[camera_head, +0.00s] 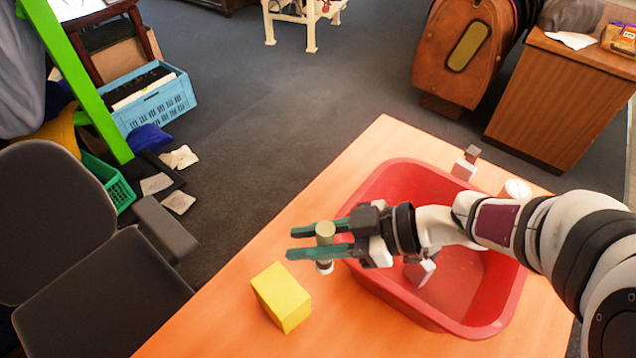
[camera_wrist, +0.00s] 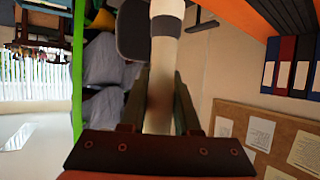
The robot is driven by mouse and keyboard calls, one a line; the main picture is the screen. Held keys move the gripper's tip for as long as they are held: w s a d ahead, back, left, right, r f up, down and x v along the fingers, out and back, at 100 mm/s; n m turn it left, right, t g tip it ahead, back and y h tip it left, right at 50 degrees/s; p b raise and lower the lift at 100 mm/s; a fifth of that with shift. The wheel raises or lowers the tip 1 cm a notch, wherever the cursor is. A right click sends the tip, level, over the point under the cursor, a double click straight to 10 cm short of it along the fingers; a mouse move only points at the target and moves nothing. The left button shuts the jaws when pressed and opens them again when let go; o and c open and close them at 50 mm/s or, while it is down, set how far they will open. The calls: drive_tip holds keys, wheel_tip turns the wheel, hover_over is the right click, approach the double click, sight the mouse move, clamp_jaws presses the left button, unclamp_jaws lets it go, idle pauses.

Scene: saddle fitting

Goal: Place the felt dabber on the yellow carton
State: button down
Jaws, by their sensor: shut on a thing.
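The felt dabber (camera_head: 325,234) is a short pale beige cylinder with a grey band and a white lower end. My gripper (camera_head: 318,243) is shut on it, with one green finger on each side. The dabber is roughly upright in the head view. In the wrist view the dabber (camera_wrist: 165,60) stands between the fingers, its far end reaching past them. The yellow carton (camera_head: 282,296) sits on the orange table, in front of and left of the gripper. The dabber is apart from the carton, up and to its right in the picture. The carton does not show in the wrist view.
A red tub (camera_head: 398,178) stands on the orange table (camera_head: 225,318) under my arm, with a white and grey object (camera_head: 420,270) inside. Another small white and grey block (camera_head: 466,164) stands behind the tub's far rim. The table around the carton is clear. A dark chair (camera_head: 85,260) is at left.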

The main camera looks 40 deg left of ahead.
drive_tip(key=s+a+f, duration=0.1)
drive_tip(key=a+f, duration=0.1)
drive_tip(key=s+a+f, duration=0.2)
drive_tip(key=f, duration=0.1)
drive_tip(key=s+a+f, duration=0.2)
drive_tip(key=f, duration=0.1)
drive_tip(key=shift+s+a+f, duration=0.1)
drive_tip(key=shift+s+a, duration=0.05)
drive_tip(key=shift+a, duration=0.15)
drive_tip(key=shift+f, duration=0.4)
drive_tip(key=shift+f, duration=0.15)
drive_tip(key=c, duration=0.6)
unclamp_jaws()
